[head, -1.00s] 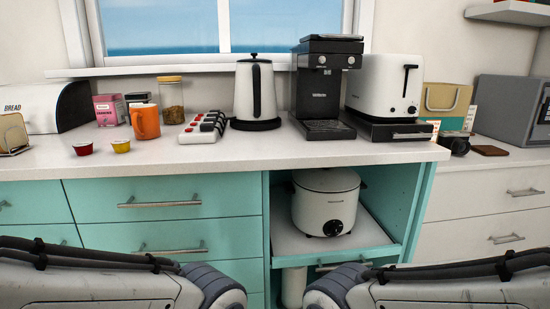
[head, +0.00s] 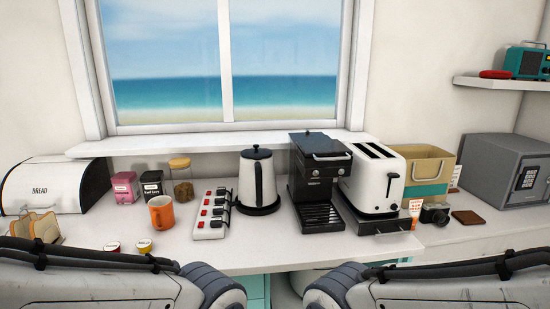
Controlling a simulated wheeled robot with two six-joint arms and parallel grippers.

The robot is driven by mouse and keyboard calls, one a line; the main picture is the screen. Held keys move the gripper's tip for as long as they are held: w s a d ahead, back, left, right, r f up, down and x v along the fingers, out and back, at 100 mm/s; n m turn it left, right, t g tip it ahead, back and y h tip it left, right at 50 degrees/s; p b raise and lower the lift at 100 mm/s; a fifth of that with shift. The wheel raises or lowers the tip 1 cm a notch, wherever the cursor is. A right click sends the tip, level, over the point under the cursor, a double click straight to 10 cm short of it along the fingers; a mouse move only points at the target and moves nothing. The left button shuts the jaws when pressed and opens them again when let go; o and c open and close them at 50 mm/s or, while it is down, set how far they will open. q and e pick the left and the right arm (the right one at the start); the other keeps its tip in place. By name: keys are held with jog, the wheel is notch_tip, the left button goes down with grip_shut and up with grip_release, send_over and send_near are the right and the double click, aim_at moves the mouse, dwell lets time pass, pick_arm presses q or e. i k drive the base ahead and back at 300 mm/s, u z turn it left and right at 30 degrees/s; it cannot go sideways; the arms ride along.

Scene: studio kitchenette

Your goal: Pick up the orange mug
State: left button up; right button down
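The orange mug (head: 161,213) stands upright on the white counter at the left, with its handle toward the left of the power strip. Its open top shows. Nothing holds it. My two arms reach in along the bottom edge of the head view, in front of the counter. Neither my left gripper nor my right gripper shows in the picture.
Two small pods, red (head: 112,247) and yellow (head: 144,245), lie in front of the mug. A white power strip (head: 209,215) is right of it. Jars and boxes stand behind it, with a glass jar (head: 181,181). A bread box (head: 45,187) and a kettle (head: 258,182) flank the area.

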aim_at(160, 208)
jog(key=u, duration=0.6)
jog(key=i, duration=1.2)
jog(key=u, duration=0.75)
